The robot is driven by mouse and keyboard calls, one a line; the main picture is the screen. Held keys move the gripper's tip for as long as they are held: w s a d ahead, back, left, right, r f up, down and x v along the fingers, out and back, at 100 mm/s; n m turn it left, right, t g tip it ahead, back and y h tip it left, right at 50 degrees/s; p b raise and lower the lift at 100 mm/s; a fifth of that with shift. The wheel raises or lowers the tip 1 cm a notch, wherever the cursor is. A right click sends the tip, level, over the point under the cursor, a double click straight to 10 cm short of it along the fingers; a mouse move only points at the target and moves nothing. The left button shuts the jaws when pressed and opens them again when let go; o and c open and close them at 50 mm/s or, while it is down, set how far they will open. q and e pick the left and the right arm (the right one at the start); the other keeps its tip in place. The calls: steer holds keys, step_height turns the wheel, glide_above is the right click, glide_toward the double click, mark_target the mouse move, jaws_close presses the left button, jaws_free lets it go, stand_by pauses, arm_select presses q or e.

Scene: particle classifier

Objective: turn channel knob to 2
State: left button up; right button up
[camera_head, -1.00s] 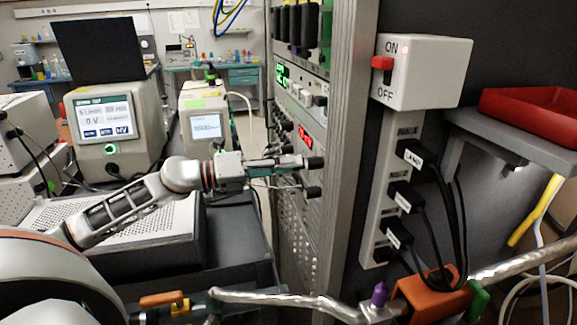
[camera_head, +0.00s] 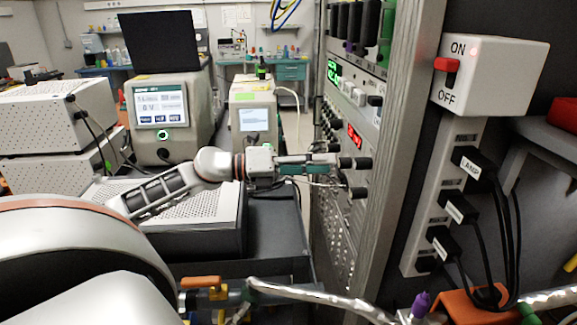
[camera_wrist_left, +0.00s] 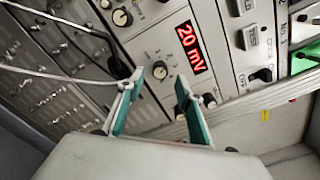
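The rack's front panel (camera_head: 350,95) carries several black knobs. In the left wrist view, a small knob (camera_wrist_left: 160,70) with a pale pointer sits just left of the red "20 mV" display (camera_wrist_left: 190,47). This may be the channel knob, but its label and digits are too small to read. My left gripper (camera_head: 335,171) is level with the lower knobs, close to the panel. In the left wrist view, its two green-padded fingers (camera_wrist_left: 158,86) are spread, with the small knob between and beyond their tips. Whether they touch it I cannot tell. My right gripper is out of view.
The rack's metal side post (camera_head: 390,150) stands right of the gripper. A white ON/OFF switch box (camera_head: 500,80) and a power strip with plugs (camera_head: 455,200) are farther right. Thin cables (camera_wrist_left: 60,70) cross the left of the wrist view. Instruments (camera_head: 160,110) stand behind left.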

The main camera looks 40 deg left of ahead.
arm_select(q)
steer(key=v, duration=0.8)
steer(key=shift+s+a, duration=0.2)
steer(key=shift+a, duration=0.05)
steer(key=shift+d+f, duration=0.1)
steer(key=shift+f, duration=0.05)
